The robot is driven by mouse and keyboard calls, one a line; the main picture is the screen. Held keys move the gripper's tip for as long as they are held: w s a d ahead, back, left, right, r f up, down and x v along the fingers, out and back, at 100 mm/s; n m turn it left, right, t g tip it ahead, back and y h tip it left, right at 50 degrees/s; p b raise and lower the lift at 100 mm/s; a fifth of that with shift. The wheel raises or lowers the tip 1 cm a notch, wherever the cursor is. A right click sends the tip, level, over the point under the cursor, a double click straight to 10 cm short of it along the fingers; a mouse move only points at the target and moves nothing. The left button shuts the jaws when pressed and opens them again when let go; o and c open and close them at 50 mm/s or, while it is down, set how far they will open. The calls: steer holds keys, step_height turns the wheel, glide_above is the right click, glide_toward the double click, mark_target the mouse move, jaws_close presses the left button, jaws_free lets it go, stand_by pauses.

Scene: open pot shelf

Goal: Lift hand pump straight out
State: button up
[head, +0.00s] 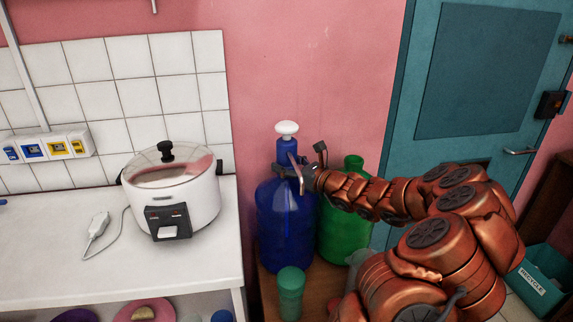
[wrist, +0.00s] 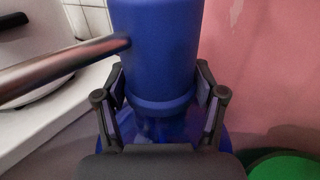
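The hand pump (head: 286,150) is blue with a white top and stands upright on the neck of a large blue bottle (head: 285,225). In the wrist view the blue pump body (wrist: 153,50) fills the middle, and its metal spout (wrist: 65,68) points left. My gripper (head: 291,172) is at the lower part of the pump. In the wrist view its two fingers (wrist: 160,90) lie on either side of the pump's collar, with no clear gap. The pump's far side is hidden. The pump appears seated on the bottle.
A green bottle (head: 340,225) stands close to the right, below my arm. A small green cup-like container (head: 290,290) is in front. A white counter (head: 60,265) with a rice cooker (head: 185,205) is to the left. The pink wall is close behind. Space above the pump looks clear.

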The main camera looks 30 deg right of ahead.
steer(key=c, duration=0.8)
steer(key=o, duration=1.5)
steer(key=shift+v, duration=5.95)
